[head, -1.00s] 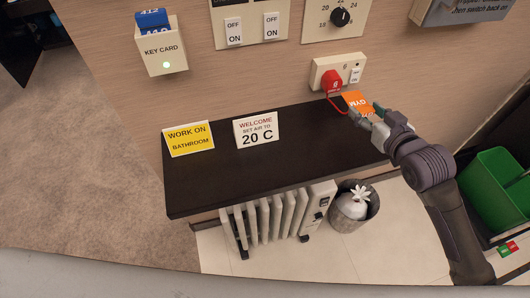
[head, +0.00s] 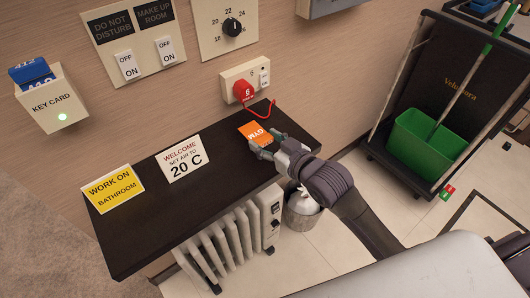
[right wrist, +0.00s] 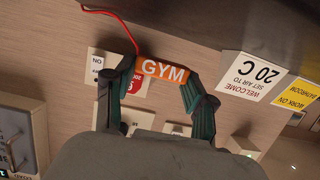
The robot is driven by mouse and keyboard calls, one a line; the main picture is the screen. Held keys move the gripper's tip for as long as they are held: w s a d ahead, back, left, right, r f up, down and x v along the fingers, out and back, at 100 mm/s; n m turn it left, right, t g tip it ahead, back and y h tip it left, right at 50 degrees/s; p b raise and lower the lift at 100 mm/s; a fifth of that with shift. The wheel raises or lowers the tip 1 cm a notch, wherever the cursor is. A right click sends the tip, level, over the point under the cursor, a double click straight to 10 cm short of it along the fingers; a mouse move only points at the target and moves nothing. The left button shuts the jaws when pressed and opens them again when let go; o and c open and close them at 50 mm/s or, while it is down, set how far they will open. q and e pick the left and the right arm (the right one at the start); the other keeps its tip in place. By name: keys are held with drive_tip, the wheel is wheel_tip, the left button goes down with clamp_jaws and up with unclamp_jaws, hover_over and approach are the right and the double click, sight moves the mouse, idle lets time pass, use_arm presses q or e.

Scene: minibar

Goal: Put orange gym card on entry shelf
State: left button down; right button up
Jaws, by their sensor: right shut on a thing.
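The orange gym card (head: 255,133), with white lettering, is held upright or slightly tilted between the fingertips of my right gripper (head: 262,149). The card also shows in the right wrist view (right wrist: 163,70), between the two fingers of the gripper (right wrist: 165,76), with "GYM" readable. The dark entry shelf (head: 200,210) runs along the wall. The card is at the shelf's right part, in front of the red plug; whether its lower edge touches the shelf top, I cannot tell. My left gripper is not in view.
A yellow "WORK ON BATHROOM" sign (head: 114,190) and a white "WELCOME" sign (head: 180,158) stand on the shelf. A red plug (head: 243,91) with a looped cord sits in the wall socket. A heater (head: 225,240) and bin (head: 301,211) are below. The shelf's front middle is clear.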

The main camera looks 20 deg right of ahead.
sight(266, 160)
drive_tip(key=shift+s+a+f, duration=0.15)
drive_tip(key=shift+a+f, duration=0.05)
drive_tip(key=shift+f, duration=2)
drive_tip(key=shift+f, duration=0.1)
drive_tip(key=o, duration=0.8)
drive_tip(key=shift+o, duration=0.2)
drive_tip(key=shift+s, duration=0.15)
drive_tip(key=v, duration=1.2)
drive_tip(key=shift+b, duration=0.3)
